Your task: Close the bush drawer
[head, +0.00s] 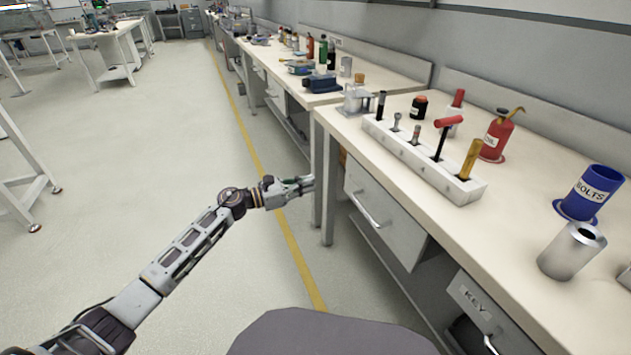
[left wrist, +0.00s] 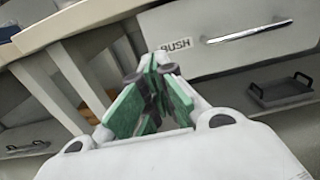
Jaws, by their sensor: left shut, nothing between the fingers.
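The bush drawer (head: 385,212) is a pale grey front with a bar handle, under the near workbench in the head view. In the left wrist view the drawer (left wrist: 225,55) shows its BUSH label and handle at the upper right. My left gripper (head: 308,184) is shut and empty, beside the bench leg and left of the drawer in the head view. Its green-padded fingers (left wrist: 153,75) come together below and left of the label, seemingly apart from the drawer front. My right gripper is out of view.
The workbench top (head: 350,128) carries a white tool rack (head: 420,158), a red oil can (head: 496,138) and a blue bolts cup (head: 590,193). A KEY drawer (head: 490,310) is nearer me. Open floor (head: 130,190) lies to the left.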

